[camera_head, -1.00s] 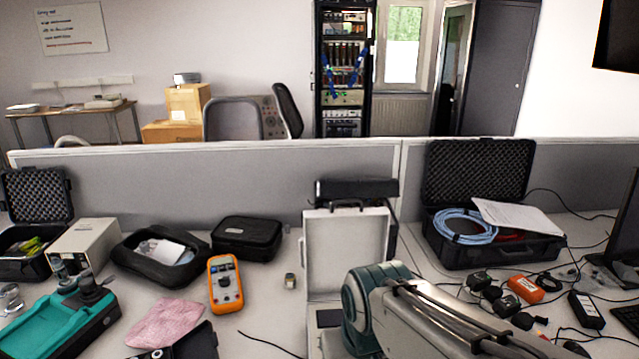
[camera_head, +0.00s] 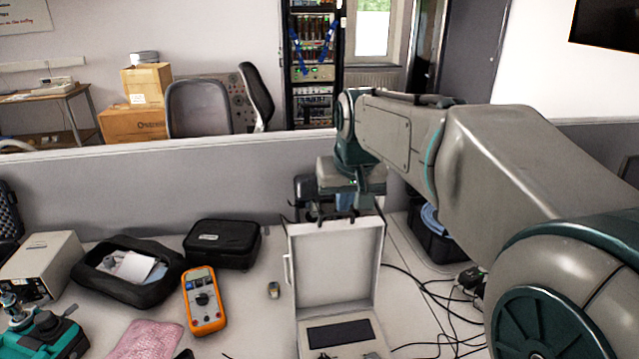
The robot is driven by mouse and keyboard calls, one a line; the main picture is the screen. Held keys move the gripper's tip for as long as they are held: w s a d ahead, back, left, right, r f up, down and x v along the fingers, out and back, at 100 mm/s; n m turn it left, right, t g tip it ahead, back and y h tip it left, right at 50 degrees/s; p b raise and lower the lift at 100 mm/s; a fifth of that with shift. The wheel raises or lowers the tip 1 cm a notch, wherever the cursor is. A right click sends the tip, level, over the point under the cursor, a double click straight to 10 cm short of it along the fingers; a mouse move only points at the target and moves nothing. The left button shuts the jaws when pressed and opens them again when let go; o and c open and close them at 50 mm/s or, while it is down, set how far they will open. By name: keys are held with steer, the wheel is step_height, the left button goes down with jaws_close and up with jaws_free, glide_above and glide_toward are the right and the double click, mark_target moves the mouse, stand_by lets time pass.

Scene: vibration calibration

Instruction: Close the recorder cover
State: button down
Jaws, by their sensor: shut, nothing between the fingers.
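The recorder is a pale case (camera_head: 310,333) on the desk with a dark panel inside. Its cover (camera_head: 336,265) stands open and upright at the rear, its pale inner face toward me. My gripper (camera_head: 347,212) is at the top edge of the cover, at or just behind it. The fingertips are partly hidden, and I cannot tell whether they touch the cover. The gripper is shut and holds nothing.
An orange multimeter (camera_head: 204,300), a black case (camera_head: 222,243) and an open black pouch (camera_head: 130,272) lie left of the recorder. A grey partition (camera_head: 150,190) runs behind the desk. Cables (camera_head: 430,305) lie on the right. My arm crosses the right side.

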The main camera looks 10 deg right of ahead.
steer(key=w+r, duration=0.4)
steer(key=w, duration=0.2)
steer(key=p, duration=0.3)
glide_above(335, 223)
steer(key=shift+t, duration=0.3)
steer(key=shift+f, duration=4.4)
steer(key=shift+b, duration=0.35)
